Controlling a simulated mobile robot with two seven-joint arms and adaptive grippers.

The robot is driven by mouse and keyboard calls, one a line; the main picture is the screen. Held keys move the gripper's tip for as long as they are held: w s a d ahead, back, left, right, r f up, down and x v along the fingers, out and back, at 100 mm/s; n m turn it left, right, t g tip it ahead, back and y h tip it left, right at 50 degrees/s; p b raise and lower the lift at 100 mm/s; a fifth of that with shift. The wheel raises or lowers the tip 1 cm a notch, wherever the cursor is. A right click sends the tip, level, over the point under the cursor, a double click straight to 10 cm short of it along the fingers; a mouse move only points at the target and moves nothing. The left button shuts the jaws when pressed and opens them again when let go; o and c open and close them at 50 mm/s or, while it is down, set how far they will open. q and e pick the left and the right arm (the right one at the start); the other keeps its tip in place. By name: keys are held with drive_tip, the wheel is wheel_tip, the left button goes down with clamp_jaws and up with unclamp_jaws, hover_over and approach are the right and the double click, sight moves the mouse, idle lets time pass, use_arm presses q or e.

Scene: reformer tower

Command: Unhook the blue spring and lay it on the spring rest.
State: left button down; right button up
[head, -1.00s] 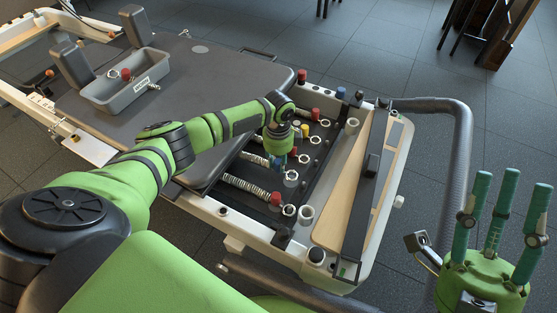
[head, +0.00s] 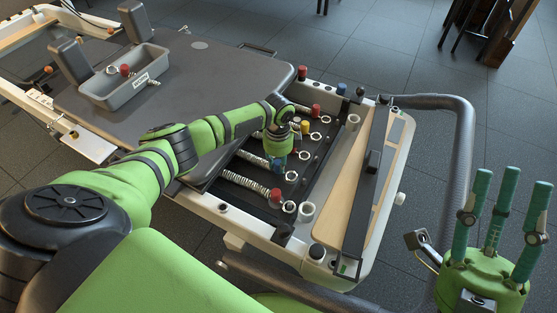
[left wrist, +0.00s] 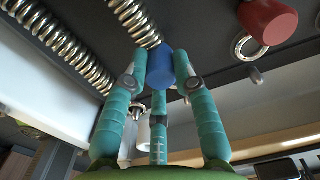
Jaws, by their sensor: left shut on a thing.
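The blue spring's cap (left wrist: 160,66) sits between the teal fingers of my left gripper (left wrist: 160,75) in the left wrist view. Its metal coil (left wrist: 135,22) runs up and out of that view. In the head view the left gripper (head: 277,158) is low over the row of springs, with a bit of blue (head: 278,164) showing at its fingertips. Whether the blue spring is still on its hook is hidden. My right gripper (head: 492,225) is empty, its fingers spread upward. I cannot tell for sure which thing is the spring rest.
A red-capped spring (head: 248,184) lies nearer in the row, with metal rings (head: 290,206) beside it. A curved grey rail (head: 467,150) stands at the right.

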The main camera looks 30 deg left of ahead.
use_arm(q)
drive_tip(key=shift+f, duration=0.2)
idle(0.4)
drive_tip(key=c, duration=0.6)
unclamp_jaws()
drive_tip(key=shift+r+p, duration=3)
